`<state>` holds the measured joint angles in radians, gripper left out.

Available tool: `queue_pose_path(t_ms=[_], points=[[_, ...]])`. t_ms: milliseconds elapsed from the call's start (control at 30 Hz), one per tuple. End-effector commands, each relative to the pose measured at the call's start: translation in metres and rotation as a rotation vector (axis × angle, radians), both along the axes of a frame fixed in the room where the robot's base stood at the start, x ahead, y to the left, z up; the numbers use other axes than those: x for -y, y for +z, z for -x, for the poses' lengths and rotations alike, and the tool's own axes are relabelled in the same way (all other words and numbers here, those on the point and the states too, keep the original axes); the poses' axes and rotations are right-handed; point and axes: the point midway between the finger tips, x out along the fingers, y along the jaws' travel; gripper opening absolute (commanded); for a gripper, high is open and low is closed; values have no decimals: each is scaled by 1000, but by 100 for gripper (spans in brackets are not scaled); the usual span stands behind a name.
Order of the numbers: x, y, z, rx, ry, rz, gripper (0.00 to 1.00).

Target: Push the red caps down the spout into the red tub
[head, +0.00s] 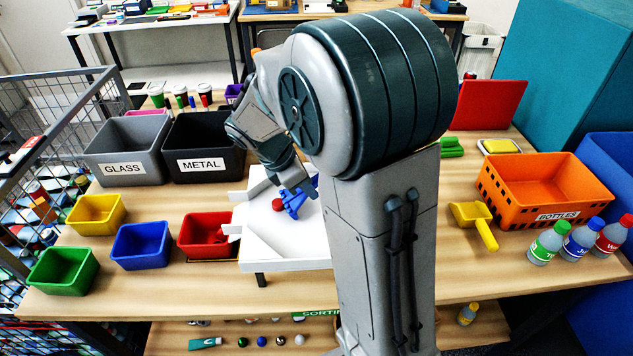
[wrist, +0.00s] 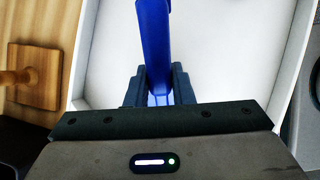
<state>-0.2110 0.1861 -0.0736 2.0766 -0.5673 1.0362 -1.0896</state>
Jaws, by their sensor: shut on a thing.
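My gripper (wrist: 158,82) is shut on the handle of a blue tool (wrist: 155,35). In the head view the blue tool (head: 293,203) is over the white tray (head: 262,247), its lower end hidden from the wrist camera. A red cap (head: 278,204) is in the tray, just left of the blue tool; I cannot tell if they touch. The tray's spout (head: 232,230) is on its left side, facing the red tub (head: 190,242). Red pieces (head: 217,236) lie inside the tub. My arm hides the tray's right part.
Blue (head: 141,246), yellow (head: 96,215) and green (head: 62,271) tubs stand left of the red tub. Grey GLASS (head: 126,150) and black METAL (head: 204,147) bins stand behind. An orange crate (head: 545,190), yellow scoop (head: 474,222) and several bottles are at the right.

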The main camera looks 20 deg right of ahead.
Motion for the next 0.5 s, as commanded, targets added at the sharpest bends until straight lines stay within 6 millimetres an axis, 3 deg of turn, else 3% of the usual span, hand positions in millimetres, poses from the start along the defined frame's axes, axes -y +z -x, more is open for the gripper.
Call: queue_pose_path(t_ms=[500], points=[[-42,2,4,-1,-158,0,0]])
